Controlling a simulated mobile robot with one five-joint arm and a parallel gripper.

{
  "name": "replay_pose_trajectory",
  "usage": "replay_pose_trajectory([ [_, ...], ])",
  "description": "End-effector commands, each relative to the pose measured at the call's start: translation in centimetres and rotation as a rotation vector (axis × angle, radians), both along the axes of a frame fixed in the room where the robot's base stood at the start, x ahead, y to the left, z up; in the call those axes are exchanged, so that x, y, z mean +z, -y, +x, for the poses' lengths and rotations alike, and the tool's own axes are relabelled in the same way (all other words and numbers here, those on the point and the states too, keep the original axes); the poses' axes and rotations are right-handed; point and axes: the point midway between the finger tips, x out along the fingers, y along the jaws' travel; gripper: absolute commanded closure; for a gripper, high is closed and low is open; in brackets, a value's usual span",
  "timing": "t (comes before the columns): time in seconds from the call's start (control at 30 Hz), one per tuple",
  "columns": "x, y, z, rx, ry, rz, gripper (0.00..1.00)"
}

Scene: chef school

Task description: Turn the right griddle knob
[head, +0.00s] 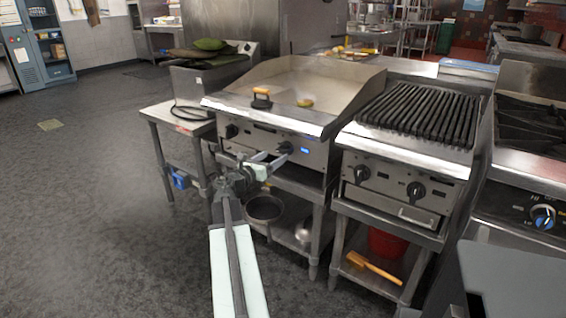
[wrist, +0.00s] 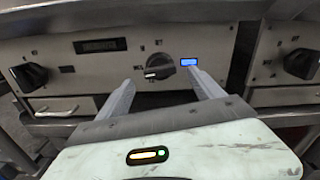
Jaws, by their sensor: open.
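The flat griddle (head: 300,85) stands in the middle of the head view, with a steel front panel. Its right knob (head: 285,148) is black and sits beside a small lit blue display (head: 305,151). In the wrist view the right knob (wrist: 159,67) is near the centre, with a white mark on its left side. The griddle's left knob (head: 231,131) is black too and shows at the left of the wrist view (wrist: 34,74). My gripper (wrist: 160,80) is open, with one finger to the lower left of the right knob and the other to its lower right. Contact cannot be told.
A charbroiler (head: 418,115) with two black knobs stands right of the griddle. A range (head: 540,130) stands farther right. A small steel side table (head: 178,113) is to the left. Pans (head: 264,208) lie on the shelf below. The floor at left is clear.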

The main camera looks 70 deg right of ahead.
Motion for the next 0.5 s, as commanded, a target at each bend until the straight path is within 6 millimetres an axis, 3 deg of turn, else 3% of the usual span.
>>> replay_pose_trajectory([
  [0.17,0.2,0.8,-0.1,-0.001,0.003,0.000,0.24],
  [0.5,0.1,6.4,-1.5,-0.001,0.006,0.001,0.24],
])
